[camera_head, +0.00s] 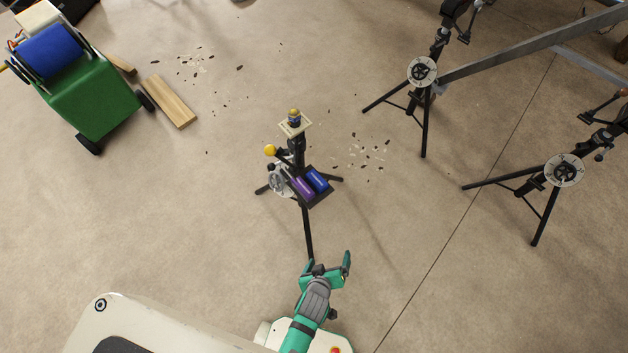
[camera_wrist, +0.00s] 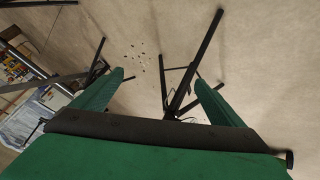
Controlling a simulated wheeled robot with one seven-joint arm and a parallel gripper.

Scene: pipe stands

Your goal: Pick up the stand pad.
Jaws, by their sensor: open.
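I take the stand pad (camera_head: 304,130) to be the pale square plate on top of the black tripod stand (camera_head: 306,225) at the middle of the head view. A small dark blue item with a yellow top (camera_head: 294,115) sits on the plate. My gripper (camera_head: 329,260) is open and empty, below and in front of the stand, near its front leg and apart from the plate. In the wrist view my green fingers (camera_wrist: 160,79) are spread, with black tripod legs (camera_wrist: 184,88) beyond them. The pad cannot be made out there.
A tray with purple (camera_head: 302,188) and blue (camera_head: 317,179) cylinders and a yellow knob (camera_head: 270,150) stick out from the stand. Two more tripods (camera_head: 424,135) (camera_head: 541,215) stand right, with a metal beam (camera_head: 520,55). A green cart (camera_head: 95,100) and planks (camera_head: 168,101) are left.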

